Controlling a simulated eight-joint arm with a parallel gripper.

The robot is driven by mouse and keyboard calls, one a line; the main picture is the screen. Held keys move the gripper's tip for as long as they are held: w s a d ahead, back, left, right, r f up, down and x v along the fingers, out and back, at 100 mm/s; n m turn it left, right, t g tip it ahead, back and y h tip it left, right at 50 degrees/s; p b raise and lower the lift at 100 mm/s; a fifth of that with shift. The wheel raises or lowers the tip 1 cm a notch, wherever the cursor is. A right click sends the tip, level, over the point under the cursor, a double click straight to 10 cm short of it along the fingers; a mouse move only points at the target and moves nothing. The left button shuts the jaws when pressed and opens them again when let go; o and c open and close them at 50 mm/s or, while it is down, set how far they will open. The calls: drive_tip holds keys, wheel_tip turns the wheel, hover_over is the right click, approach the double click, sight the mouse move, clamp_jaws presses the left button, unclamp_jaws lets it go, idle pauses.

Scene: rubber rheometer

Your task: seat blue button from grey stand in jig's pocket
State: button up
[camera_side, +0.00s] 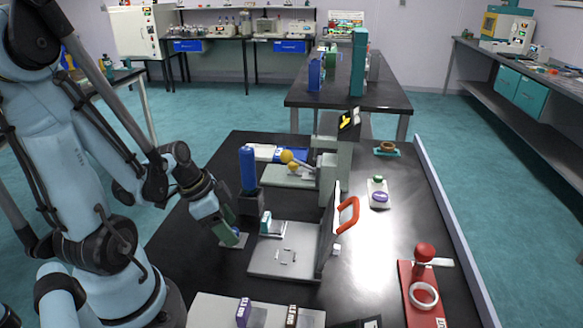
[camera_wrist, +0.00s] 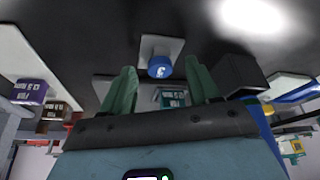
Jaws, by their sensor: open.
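In the wrist view the blue button (camera_wrist: 159,67), marked with a white figure, sits on the grey stand (camera_wrist: 160,45). It appears between the tips of my gripper (camera_wrist: 160,74), whose two green fingers are apart with nothing held. In the side view my gripper (camera_side: 232,238) is low over the table at the stand (camera_side: 243,242), and its fingers hide most of the button. The jig looks to be the grey plate (camera_side: 263,265) just right of my gripper, with a teal labelled block (camera_side: 266,222) and a small outlined area on top. I cannot make out the pocket clearly.
A dark holder (camera_side: 250,203) with a tall blue block (camera_side: 248,170) stands close behind my gripper. A purple block (camera_side: 243,312) and a dark brown block (camera_side: 291,315) stand in front.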

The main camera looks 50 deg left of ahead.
drive_tip(key=shift+c, duration=0.4)
drive_tip(key=c, duration=1)
clamp_jaws()
drive_tip(key=shift+r, duration=0.15)
